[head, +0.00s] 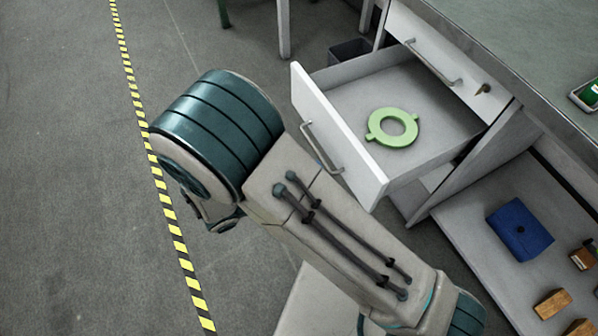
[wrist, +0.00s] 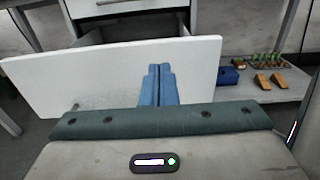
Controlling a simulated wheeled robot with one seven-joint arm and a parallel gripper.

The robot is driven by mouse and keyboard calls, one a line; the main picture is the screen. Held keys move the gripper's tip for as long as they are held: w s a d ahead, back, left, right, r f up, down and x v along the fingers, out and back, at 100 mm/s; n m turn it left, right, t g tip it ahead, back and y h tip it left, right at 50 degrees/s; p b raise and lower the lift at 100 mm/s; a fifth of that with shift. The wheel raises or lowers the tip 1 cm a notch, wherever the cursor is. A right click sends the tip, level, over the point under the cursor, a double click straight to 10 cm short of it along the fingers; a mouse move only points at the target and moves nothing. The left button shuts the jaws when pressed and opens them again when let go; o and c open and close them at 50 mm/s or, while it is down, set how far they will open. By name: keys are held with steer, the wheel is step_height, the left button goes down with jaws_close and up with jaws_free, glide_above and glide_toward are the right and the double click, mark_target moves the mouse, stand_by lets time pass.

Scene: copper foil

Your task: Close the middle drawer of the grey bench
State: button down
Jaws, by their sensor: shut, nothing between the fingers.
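The middle drawer (head: 336,131) of the grey bench (head: 510,40) stands pulled far out in the head view, with a bar handle on its white front. A green ring with tabs (head: 392,127) lies inside it. In the wrist view the drawer front (wrist: 110,75) spans the left and middle of the picture. My gripper (wrist: 160,72) shows there with its blue fingers together and empty, in front of the right part of the drawer front. I cannot tell whether the fingertips touch it. In the head view my arm hides the gripper's fingers.
The upper drawer (head: 435,55) is shut. An open lower shelf (head: 490,265) to the right holds a blue box (head: 520,230) and several wooden blocks (head: 552,304). A dark bin (head: 349,52) stands behind the drawer. The floor at left, with yellow-black tape (head: 160,190), is clear.

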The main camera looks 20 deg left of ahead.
mark_target(356, 149)
steer(key=b+x, duration=0.1)
steer(key=x, duration=0.8)
steer(key=shift+s, duration=0.1)
